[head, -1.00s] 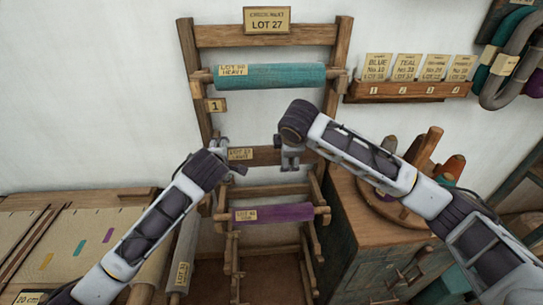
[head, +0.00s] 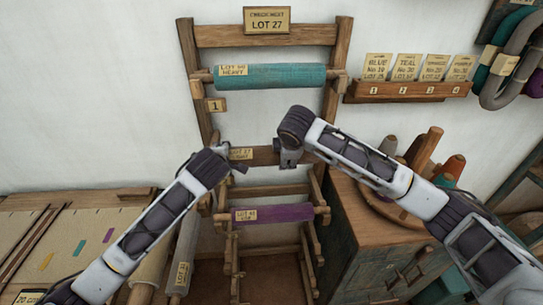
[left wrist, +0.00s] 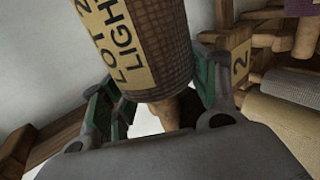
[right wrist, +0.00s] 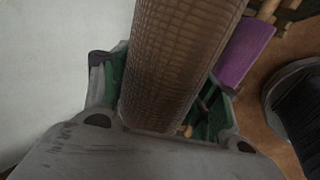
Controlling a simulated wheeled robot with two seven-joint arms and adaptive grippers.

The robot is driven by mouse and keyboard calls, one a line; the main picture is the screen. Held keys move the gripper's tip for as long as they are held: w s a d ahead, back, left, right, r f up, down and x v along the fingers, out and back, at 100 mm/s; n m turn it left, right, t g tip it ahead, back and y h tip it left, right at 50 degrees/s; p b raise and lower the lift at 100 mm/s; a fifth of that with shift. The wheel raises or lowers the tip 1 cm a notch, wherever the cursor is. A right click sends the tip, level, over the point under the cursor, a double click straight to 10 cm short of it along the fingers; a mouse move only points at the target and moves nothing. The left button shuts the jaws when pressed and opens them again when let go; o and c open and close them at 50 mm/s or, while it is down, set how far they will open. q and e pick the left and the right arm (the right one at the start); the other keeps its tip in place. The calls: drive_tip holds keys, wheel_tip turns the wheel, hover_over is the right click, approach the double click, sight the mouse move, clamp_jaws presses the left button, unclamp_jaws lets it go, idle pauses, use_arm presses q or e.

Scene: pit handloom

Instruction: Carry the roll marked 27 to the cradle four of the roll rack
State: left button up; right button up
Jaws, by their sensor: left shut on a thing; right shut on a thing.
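The roll marked 27 (head: 263,156) is brown and woven, with a cream label. It lies level across the roll rack (head: 338,55), between the teal and purple rolls. I cannot tell whether it touches the rack. My left gripper (head: 225,160) is shut on its left end; the left wrist view shows the label (left wrist: 118,45) partly cut off. My right gripper (head: 289,158) is shut on its right end; the roll (right wrist: 180,60) sits between the green pads in the right wrist view. A plate marked 2 (left wrist: 240,63) shows beside the left gripper. No plate for cradle four is readable.
A teal roll (head: 270,76) lies in the top cradle, by plate 1 (head: 215,105). A purple roll (head: 275,213) lies lower, with empty-looking rails below it. A wooden cabinet (head: 365,245) with cones stands right of the rack. A cloth-covered table (head: 70,235) is at left.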

use_arm(q)
drive_tip(key=c, duration=0.7)
use_arm(e)
drive_tip(key=c, duration=0.7)
use_arm(q)
drive_tip(key=shift+r, duration=0.25)
use_arm(e)
drive_tip(key=shift+r, duration=0.3)
